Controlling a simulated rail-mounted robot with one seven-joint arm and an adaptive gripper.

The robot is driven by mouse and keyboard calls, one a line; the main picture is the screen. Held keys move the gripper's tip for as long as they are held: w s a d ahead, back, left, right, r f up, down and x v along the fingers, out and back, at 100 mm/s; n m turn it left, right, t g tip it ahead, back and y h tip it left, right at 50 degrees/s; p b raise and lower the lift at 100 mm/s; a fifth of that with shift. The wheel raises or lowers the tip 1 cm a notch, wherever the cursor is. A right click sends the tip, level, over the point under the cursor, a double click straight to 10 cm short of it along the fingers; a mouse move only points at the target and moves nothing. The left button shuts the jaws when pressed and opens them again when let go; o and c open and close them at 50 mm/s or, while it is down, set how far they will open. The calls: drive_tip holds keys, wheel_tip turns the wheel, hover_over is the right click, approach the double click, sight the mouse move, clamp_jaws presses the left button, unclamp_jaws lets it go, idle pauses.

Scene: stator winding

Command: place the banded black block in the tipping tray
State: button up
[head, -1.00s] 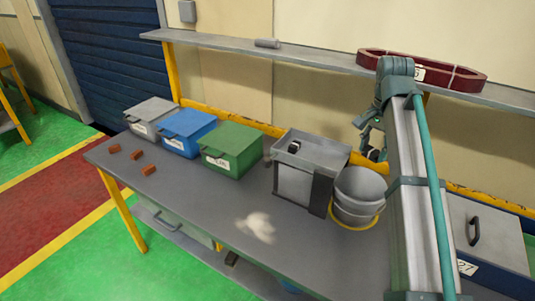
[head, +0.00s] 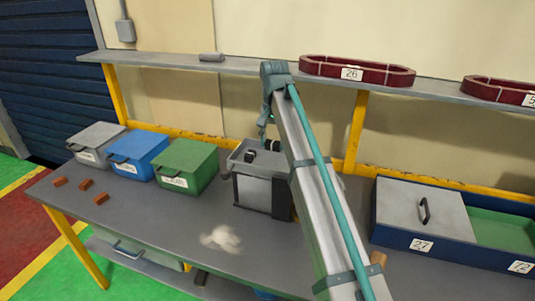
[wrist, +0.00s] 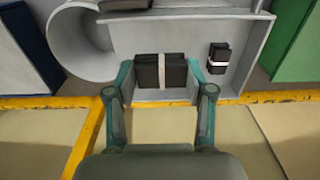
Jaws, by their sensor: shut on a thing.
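My gripper (wrist: 160,88) is shut on a black block (wrist: 148,70) with a white band, its two fingers at the block's ends. In the head view the held block (head: 272,145) shows dark over the back of the grey tipping tray (head: 237,164). The wrist view looks down on the tray (wrist: 190,28) behind the block. A smaller black block (wrist: 219,58) with a white band lies in the tray, also seen in the head view (head: 250,156). I cannot tell whether the held block touches the tray floor. My arm hides the tray's right side in the head view.
A grey bucket (wrist: 75,42) stands beside the tray. Green (head: 187,165), blue (head: 139,154) and grey (head: 96,143) lidded bins stand to the left. A shelf (head: 230,67) with red rings (head: 356,70) runs behind. A blue case (head: 425,230) is at right.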

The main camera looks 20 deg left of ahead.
drive_tip(key=p, duration=0.2)
hover_over(268, 163)
wheel_tip(268, 163, down, 6)
drive_tip(key=shift+r, duration=0.15)
drive_tip(key=shift+w+f+p, duration=0.1)
drive_tip(key=shift+f+p, duration=0.25)
drive_tip(key=shift+f, duration=1.4)
drive_tip(key=shift+f, duration=0.15)
drive_tip(key=o, duration=1.1)
drive_tip(key=shift+o, duration=0.2)
wheel_tip(268, 163, up, 12)
drive_tip(key=b, duration=0.3)
drive_tip(key=shift+r, duration=0.2)
drive_tip(key=shift+d, duration=0.1)
